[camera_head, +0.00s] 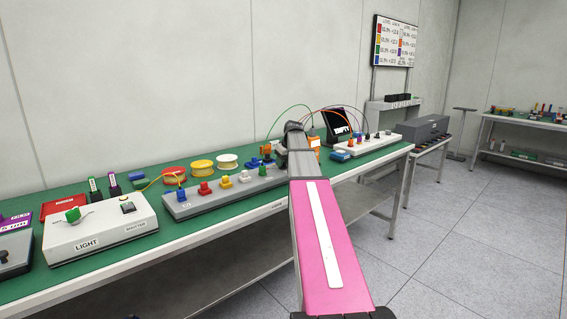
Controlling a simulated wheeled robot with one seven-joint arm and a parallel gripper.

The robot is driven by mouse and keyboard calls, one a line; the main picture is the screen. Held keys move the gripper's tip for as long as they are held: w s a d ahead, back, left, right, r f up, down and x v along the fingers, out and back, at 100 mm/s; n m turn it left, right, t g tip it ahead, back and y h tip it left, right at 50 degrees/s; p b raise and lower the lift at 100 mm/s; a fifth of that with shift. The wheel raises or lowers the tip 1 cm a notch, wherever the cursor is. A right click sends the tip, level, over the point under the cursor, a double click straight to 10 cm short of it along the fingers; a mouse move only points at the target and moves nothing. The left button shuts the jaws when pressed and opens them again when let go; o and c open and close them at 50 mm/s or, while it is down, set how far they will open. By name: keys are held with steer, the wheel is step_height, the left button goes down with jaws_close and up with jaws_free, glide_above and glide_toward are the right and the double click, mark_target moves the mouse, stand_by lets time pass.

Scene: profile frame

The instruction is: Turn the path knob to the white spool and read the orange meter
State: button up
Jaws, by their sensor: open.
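The white spool (227,161) lies on the green table beside a yellow spool (202,166) and a red spool (174,176). In front of them is a long grey panel (215,201) with several coloured plugs or knobs. I cannot tell which part is the path knob. An orange box (314,144), possibly the orange meter, shows just right of my arm, partly hidden; its reading is not legible. My pink and grey arm reaches out over the table's front edge. Its dark far end is near the panel's right end; my gripper's fingers cannot be made out.
A white box (98,233) labelled LIGHT and SHUTTER, with a green knob, stands at the left. A black screen (337,124) reading EMPTY and a white panel (366,145) with cables are right of my arm. Floor right of the table (300,212) is open.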

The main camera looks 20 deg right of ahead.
jaws_close()
steer(key=shift+m, duration=0.4)
steer(key=m+h, duration=0.1)
steer(key=m, duration=0.1)
steer(key=m+h, duration=0.1)
steer(key=m, duration=0.1)
steer(key=shift+a+m, duration=0.2)
steer(key=shift+m, duration=0.1)
steer(key=m+h, duration=0.1)
steer(key=m, duration=0.1)
steer(key=m+h, duration=0.1)
steer(key=m, duration=0.2)
steer(key=shift+a+g, duration=0.1)
steer(key=shift+g, duration=0.3)
steer(key=shift+m, duration=0.4)
